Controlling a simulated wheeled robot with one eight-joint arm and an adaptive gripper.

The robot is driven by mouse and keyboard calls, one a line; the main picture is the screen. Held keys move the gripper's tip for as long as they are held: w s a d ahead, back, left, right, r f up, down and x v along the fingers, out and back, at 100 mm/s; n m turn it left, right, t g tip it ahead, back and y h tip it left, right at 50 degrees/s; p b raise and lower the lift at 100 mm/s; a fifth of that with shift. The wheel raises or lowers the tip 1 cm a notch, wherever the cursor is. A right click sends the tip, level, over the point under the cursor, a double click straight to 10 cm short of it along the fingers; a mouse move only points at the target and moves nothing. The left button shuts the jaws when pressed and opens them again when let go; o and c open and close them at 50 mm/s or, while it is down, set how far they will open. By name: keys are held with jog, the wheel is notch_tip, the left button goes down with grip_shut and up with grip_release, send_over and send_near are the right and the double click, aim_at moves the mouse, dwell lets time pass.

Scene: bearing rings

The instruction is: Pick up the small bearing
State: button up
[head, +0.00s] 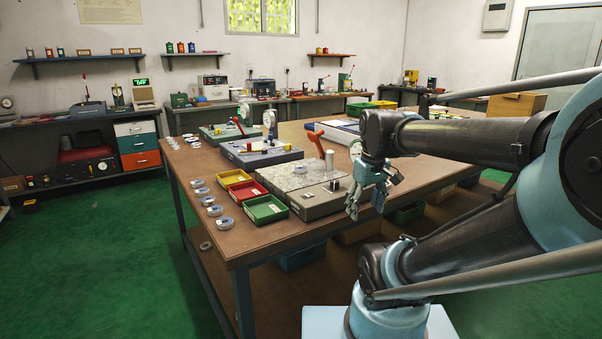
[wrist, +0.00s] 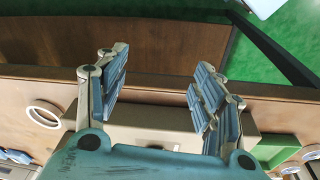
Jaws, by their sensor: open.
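Several bearing rings lie in a row along the left side of the table, among them a bearing (head: 215,210) near the trays and the nearest one (head: 224,222) by the front edge. Another ring (head: 300,168) sits on the speckled plate. I cannot tell which is the small bearing. In the wrist view, a pale ring (wrist: 44,114) lies on a brown surface at left, and part of a ring (wrist: 311,155) shows at the right edge. My gripper (head: 366,207) is open and empty, pointing down near the table's front edge, right of the grey device; its spread fingers (wrist: 160,85) frame the wrist view.
Red (head: 246,191), yellow (head: 233,178) and green (head: 265,209) trays stand between the row of rings and the grey device (head: 316,201). A post and a red lever (head: 317,142) rise behind it. A ring (head: 206,245) lies on the lower shelf.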

jog(key=w+a+r+n+g, duration=0.1)
jog(key=w+a+r+n, duration=0.3)
jog(key=w+r, duration=0.3)
jog(key=w+a+r+n, duration=0.4)
jog(key=w+r+n, duration=0.1)
jog(key=w+r, duration=0.2)
notch_tip(320, 180, up, 6)
jog(key=f+n, duration=0.1)
jog(key=n, duration=0.6)
send_over(301, 168)
jog(key=shift+g, duration=0.4)
notch_tip(301, 168, down, 11)
jog(key=shift+d+r, duration=0.1)
jog(key=shift+w+a+f, duration=0.1)
jog(key=shift+f, duration=1.25)
jog(key=shift+w+a+f, duration=0.1)
jog(key=shift+f, duration=1.2)
jog(key=c, duration=1.3)
jog(key=shift+r, duration=0.1)
